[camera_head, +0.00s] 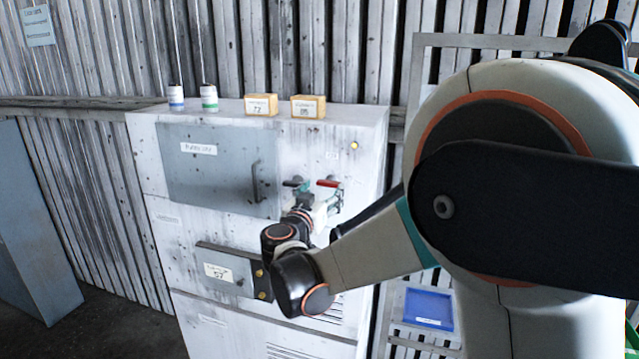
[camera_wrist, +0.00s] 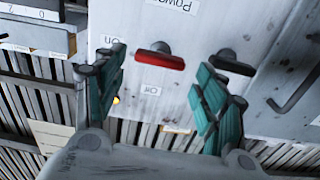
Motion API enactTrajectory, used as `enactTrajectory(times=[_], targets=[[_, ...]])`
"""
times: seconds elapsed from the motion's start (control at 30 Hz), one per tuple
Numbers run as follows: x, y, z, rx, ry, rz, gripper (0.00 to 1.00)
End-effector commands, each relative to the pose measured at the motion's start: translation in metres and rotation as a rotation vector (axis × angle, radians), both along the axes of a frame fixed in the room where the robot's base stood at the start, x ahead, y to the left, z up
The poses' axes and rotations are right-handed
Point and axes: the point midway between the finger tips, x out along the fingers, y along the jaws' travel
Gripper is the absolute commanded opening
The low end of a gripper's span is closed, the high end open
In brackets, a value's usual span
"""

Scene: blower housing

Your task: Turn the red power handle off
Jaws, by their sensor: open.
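The red power handle (camera_head: 328,184) is on the upper right front of the grey cabinet. In the wrist view the red handle (camera_wrist: 160,61) lies crosswise on the pale panel, between an On label (camera_wrist: 109,41) and an Off label (camera_wrist: 151,90). My gripper (camera_head: 319,198) is in front of the panel, just below the handle in the head view. In the wrist view my gripper (camera_wrist: 162,66) is open, with its teal fingers apart on either side of the red handle. The fingers appear empty; I cannot tell whether either touches the handle.
A black handle (camera_wrist: 233,64) sits close beside the red one. The cabinet (camera_head: 355,135) has a door with a bar handle (camera_head: 256,182) to the left and a drawer (camera_head: 222,272) below. Small boxes (camera_head: 262,104) and bottles (camera_head: 209,97) stand on top.

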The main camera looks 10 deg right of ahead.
Motion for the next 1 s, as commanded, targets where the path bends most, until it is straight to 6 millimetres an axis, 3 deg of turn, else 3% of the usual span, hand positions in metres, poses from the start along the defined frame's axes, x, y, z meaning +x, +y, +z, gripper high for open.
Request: enactTrajectory(times=[0.1, 0.33, 0.77, 0.9, 1.0], targets=[[0.021, -0.013, 0.001, 0.0, 0.0, -0.002, 0.65], [0.046, -0.027, 0.001, 0.0, 0.0, 0.0, 0.65], [0.054, -0.031, 0.0, 0.0, 0.0, 0.001, 0.65], [0.054, -0.031, 0.0, 0.0, 0.0, 0.001, 0.36], [0.054, -0.031, 0.0, 0.0, 0.0, 0.001, 0.32]])
